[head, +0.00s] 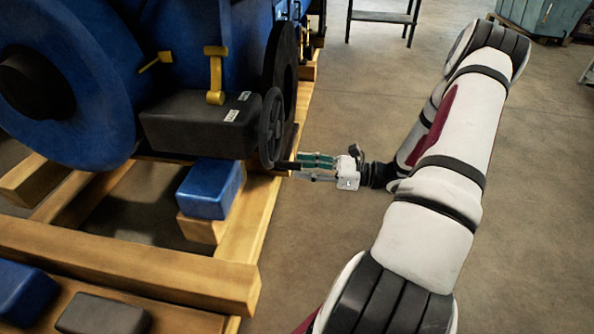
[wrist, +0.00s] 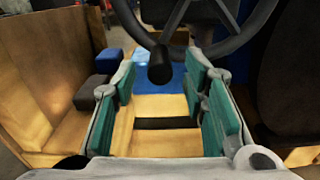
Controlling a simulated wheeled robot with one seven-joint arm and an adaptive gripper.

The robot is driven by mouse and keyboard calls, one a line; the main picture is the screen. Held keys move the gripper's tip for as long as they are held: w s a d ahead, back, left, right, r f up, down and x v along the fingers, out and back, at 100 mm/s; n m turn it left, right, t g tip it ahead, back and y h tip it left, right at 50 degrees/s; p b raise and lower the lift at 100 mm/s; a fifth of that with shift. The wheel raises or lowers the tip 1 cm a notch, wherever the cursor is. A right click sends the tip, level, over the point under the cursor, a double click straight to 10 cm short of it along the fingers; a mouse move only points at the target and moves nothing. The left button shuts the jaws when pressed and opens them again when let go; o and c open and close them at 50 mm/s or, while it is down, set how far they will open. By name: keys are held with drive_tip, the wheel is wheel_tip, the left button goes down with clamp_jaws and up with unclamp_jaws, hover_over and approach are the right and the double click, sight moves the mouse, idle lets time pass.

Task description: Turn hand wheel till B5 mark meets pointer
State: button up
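The dark hand wheel (head: 268,135) stands at the right side of the blue engine, seen nearly edge-on in the head view. Its rim and spokes cross the top of the wrist view (wrist: 240,38). Its black handle (wrist: 160,68) points toward the wrist camera, between the fingertips in the picture; I cannot tell whether it lies within the finger depth. My gripper (head: 303,165) is at the wheel's lower right. In the wrist view my gripper (wrist: 163,75) is open, its teal pads apart on either side of the handle, touching neither visibly. I cannot make out the B5 mark or pointer.
A dark box (head: 195,128) with small white labels sits left of the wheel, with a yellow lever (head: 215,75) above it. A blue block (head: 211,188) and timber beams (head: 130,265) lie below. The concrete floor (head: 300,245) is open to the right of the timbers.

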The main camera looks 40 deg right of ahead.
drive_tip(key=shift+x, duration=1.25)
clamp_jaws()
drive_tip(key=shift+s+a+r+m+p, duration=0.2)
drive_tip(key=shift+m+p, duration=0.1)
drive_tip(key=shift+p, duration=0.1)
